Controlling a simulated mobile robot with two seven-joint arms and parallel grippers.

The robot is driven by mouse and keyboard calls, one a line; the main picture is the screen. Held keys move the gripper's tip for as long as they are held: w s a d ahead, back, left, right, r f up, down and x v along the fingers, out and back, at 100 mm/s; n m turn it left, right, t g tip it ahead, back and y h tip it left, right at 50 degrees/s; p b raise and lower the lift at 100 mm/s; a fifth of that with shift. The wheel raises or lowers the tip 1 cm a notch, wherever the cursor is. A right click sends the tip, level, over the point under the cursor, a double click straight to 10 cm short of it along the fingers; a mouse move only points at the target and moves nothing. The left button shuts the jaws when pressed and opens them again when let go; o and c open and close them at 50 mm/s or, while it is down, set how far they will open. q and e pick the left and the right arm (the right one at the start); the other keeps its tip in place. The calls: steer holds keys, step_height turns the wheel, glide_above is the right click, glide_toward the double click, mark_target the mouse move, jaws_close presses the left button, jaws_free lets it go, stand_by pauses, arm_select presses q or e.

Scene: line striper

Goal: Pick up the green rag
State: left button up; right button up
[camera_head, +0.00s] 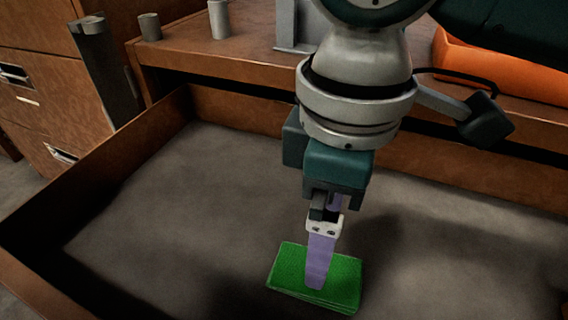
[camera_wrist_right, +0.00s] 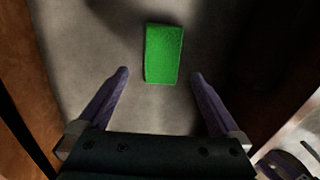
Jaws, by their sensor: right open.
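The green rag (camera_head: 343,279) is a folded flat rectangle lying on the grey bottom of an open wooden drawer. My right gripper (camera_head: 318,285) points down over it in the head view, and one purple finger covers part of the rag. In the right wrist view the rag (camera_wrist_right: 163,53) lies beyond the fingertips, near the middle between the two spread fingers. The right gripper (camera_wrist_right: 160,76) is open and empty there. How high the fingertips are above the rag is hard to tell. My left gripper is not in view.
The drawer's wooden wall (camera_head: 130,158) rises on the left. At the back, a wooden top holds an orange box (camera_head: 500,68), two grey cylinders (camera_head: 219,20) and a grey stand (camera_head: 297,30). The drawer floor around the rag is clear.

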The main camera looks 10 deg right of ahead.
step_height(320, 180, down, 3)
steer(key=shift+r+b, duration=0.1)
steer(key=shift+b, duration=0.4)
step_height(320, 180, down, 5)
steer(key=b, duration=0.3)
steer(key=shift+a+b, duration=0.15)
steer(key=shift+b, duration=0.25)
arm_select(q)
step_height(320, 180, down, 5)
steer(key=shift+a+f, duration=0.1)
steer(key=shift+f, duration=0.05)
arm_select(e)
steer(key=shift+r, duration=0.1)
steer(key=c, duration=1.2)
steer(key=shift+r, duration=0.1)
